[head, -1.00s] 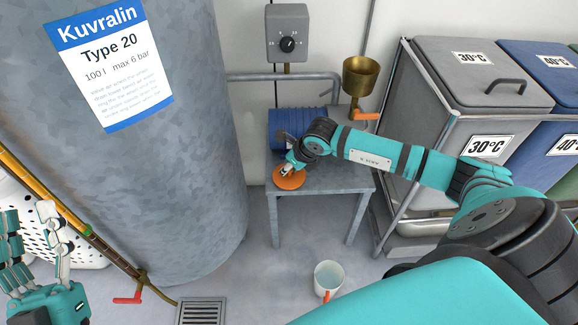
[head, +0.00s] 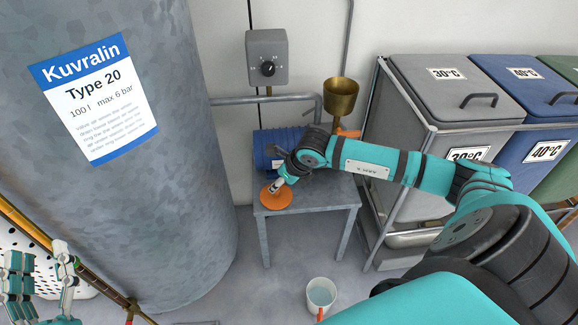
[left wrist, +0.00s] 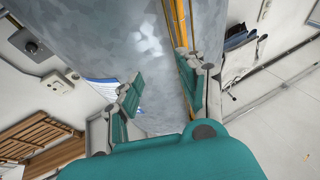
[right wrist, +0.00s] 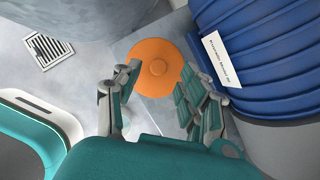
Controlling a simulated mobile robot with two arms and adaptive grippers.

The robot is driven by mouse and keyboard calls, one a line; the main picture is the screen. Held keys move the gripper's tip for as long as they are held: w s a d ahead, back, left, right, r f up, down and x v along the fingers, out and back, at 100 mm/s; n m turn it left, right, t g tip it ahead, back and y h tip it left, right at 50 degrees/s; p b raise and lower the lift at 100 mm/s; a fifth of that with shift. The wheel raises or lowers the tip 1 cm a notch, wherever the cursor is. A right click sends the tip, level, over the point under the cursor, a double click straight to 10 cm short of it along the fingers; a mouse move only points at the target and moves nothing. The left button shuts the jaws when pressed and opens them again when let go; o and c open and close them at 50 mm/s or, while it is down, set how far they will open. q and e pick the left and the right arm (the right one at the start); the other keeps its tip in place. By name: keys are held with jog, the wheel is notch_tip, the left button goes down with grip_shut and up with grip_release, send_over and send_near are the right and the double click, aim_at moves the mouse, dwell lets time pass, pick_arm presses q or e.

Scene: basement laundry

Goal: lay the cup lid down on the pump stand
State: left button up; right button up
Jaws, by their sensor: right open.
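The orange round cup lid (head: 272,200) lies flat on the grey pump stand (head: 325,195), near its front left corner. My left gripper (head: 42,262) is at the lower left, far from the stand. Its fingers (left wrist: 160,75) are apart and empty.
A blue ribbed drum (head: 272,145) lies at the back of the stand, close to my right gripper. A brass funnel (head: 341,98) stands behind. A large grey tank (head: 150,200) is left, laundry bins (head: 430,95) right. A white cup (head: 320,294) is on the floor in front.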

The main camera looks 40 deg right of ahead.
jog(key=a+p+v, duration=0.1)
jog(key=p+v, duration=0.1)
jog(key=v, duration=0.5)
jog(key=s+a+r+y, duration=0.2)
jog(key=a+y, duration=0.1)
jog(key=a, duration=0.4)
jog(key=s+a+r+m+y, duration=0.1)
jog(key=s+a+y, duration=0.1)
jog(key=a+y, duration=0.35)
jog(key=s+a+r+y, duration=0.2)
jog(key=a, duration=0.6)
jog(key=a+r+m+t+y, duration=0.35)
jog(key=r+m+t, duration=0.75)
jog(key=r+m, duration=0.4)
pick_arm(q)
notch_tip(320, 180, down, 8)
jog(key=a+g+y, duration=0.1)
jog(key=g, duration=0.4)
jog(key=shift+f+y, duration=0.15)
jog(key=shift+y, duration=0.15)
pick_arm(e)
jog(key=d+f+m+h, duration=0.5)
jog(key=f+m+h, duration=0.4)
jog(key=m, duration=1.1)
jog(key=shift+d+f+g+h, duration=0.3)
jog(key=shift+d+h, duration=0.05)
jog(key=shift+h, duration=0.85)
